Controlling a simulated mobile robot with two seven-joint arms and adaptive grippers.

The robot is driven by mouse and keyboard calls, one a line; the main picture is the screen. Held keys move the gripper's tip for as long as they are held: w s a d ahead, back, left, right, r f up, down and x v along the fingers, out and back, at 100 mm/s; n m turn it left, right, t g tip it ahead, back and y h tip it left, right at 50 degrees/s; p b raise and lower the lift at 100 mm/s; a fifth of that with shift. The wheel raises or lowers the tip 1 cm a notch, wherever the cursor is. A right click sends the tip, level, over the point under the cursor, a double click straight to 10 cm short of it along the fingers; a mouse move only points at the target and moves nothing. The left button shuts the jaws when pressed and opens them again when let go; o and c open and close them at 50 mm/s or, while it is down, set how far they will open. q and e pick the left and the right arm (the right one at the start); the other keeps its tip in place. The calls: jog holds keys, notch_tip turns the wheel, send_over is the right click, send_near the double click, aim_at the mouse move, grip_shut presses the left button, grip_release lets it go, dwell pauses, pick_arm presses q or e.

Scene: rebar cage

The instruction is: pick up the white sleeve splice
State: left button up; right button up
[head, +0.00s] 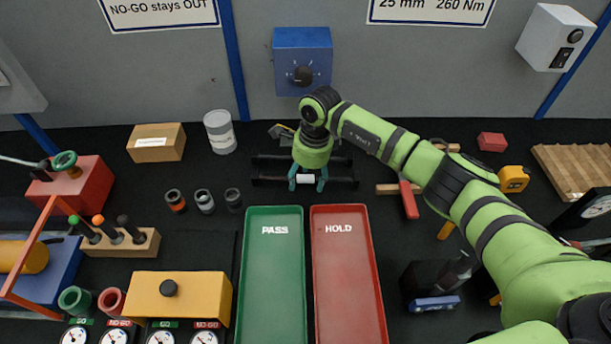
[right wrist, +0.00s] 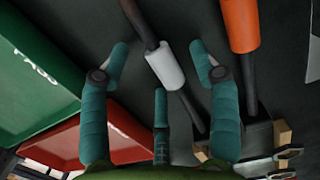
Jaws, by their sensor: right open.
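The white sleeve splice (head: 306,179) sits around a dark bar at the back middle of the table. In the right wrist view the white sleeve splice (right wrist: 166,67) shows as a short white cylinder, with dark bar (right wrist: 139,20) coming out at both ends. My right gripper (head: 307,186) is over it with teal fingers open, one on each side of the sleeve. In the right wrist view the fingers of my right gripper (right wrist: 159,62) are spread around the sleeve, with visible gaps. Whether any finger touches it I cannot tell. My left gripper is not in view.
An orange sleeve (right wrist: 241,25) sits on a neighbouring bar. The green PASS tray (head: 272,295) and red HOLD tray (head: 348,290) lie in front. Several small couplers, including a dark one (head: 233,198), stand left. A red-handled tool (head: 408,199) lies right. A blue box (head: 302,60) is on the wall.

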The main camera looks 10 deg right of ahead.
grip_shut()
jog(key=shift+r, duration=0.1)
jog(key=shift+w+r, duration=0.1)
